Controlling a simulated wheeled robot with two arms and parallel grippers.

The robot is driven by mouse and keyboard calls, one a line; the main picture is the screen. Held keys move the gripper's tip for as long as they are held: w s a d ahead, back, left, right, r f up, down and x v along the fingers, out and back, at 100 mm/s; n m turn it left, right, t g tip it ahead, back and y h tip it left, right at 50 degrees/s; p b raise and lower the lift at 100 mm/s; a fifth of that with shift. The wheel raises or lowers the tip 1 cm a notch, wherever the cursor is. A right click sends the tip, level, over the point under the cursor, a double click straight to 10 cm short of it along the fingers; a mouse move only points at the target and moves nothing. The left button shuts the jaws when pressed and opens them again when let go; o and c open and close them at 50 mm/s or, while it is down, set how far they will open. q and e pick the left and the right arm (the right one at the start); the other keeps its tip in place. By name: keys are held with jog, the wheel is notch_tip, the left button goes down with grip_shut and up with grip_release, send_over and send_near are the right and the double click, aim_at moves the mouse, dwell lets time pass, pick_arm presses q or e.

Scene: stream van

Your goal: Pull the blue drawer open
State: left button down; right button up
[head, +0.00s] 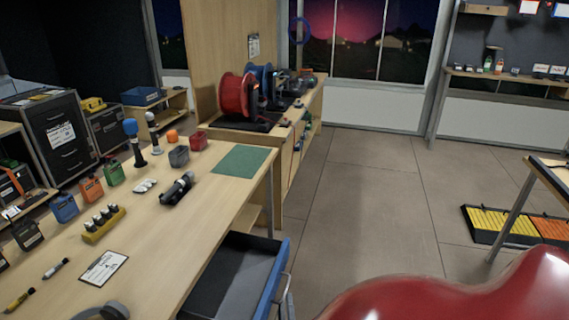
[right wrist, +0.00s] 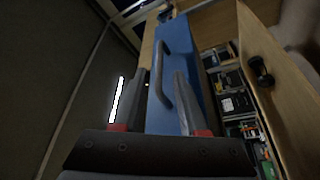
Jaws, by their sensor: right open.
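The blue drawer (head: 269,280) stands out from under the wooden workbench in the head view, with its dark inside showing. Its grey bar handle (head: 283,286) is on the outer face. In the right wrist view the blue drawer front (right wrist: 182,45) and the curved handle (right wrist: 160,82) are ahead of my right gripper (right wrist: 160,75). Its two fingers are apart, and the handle shows between them. I cannot tell whether a finger touches it. My left gripper is in neither view.
The workbench top (head: 150,235) holds jerrycans, a flashlight (head: 177,188), a green mat (head: 239,160) and a card. A shelf unit with red (head: 235,95) and blue spools stands behind. Floor (head: 375,210) right of the bench is clear. Yellow and orange trays (head: 500,222) lie at the right.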

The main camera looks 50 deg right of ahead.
jog(key=b+v, duration=0.1)
jog(key=v, duration=1.2)
jog(key=shift+b, duration=0.35)
jog(key=shift+s, duration=0.1)
